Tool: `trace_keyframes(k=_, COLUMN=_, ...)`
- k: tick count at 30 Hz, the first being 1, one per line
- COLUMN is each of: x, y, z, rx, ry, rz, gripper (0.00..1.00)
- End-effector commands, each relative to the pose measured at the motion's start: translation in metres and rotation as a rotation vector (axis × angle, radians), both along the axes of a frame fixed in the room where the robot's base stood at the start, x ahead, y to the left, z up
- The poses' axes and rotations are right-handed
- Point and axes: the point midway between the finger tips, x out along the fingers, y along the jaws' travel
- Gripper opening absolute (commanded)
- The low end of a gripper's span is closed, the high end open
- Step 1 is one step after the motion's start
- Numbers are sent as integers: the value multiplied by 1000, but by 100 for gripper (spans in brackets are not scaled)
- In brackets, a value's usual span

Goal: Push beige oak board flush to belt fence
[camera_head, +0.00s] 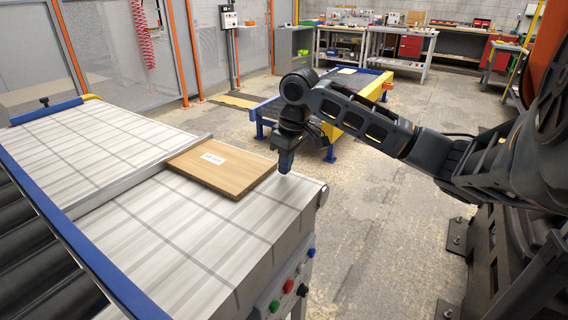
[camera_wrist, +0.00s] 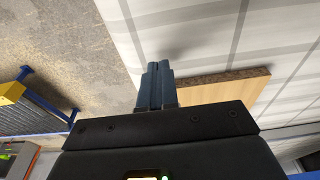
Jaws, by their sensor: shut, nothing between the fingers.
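The beige oak board (camera_head: 225,168) lies flat on the pale belt (camera_head: 190,228), with a white label on top. Its left edge runs along the grey belt fence (camera_head: 125,181); I cannot tell whether a thin gap remains there. My gripper (camera_head: 285,164) points down just off the board's right corner, near the belt's end. It is shut and empty. In the wrist view the closed fingers (camera_wrist: 156,72) show over the belt. The board (camera_wrist: 235,86) shows to their right, partly hidden by the gripper body. Contact between fingers and board cannot be told.
A blue rail (camera_head: 70,240) and dark rollers (camera_head: 35,245) border the belt's left side. Coloured buttons (camera_head: 290,286) sit on the belt's end panel. A blue and yellow stand (camera_head: 345,115) is on the floor behind my arm. The near belt surface is clear.

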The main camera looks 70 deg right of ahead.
Motion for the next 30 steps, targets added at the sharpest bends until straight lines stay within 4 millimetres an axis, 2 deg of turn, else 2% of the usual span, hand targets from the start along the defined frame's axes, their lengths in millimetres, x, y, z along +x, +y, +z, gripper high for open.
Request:
trace_keyframes(k=3, x=0, y=0, z=16, rx=1, ry=-1, rz=0, gripper=0)
trace_keyframes(k=18, x=0, y=0, z=60, rx=0, ry=1, rz=0, gripper=0)
trace_keyframes(k=30, x=0, y=0, z=62, rx=0, ry=0, rz=0, gripper=0)
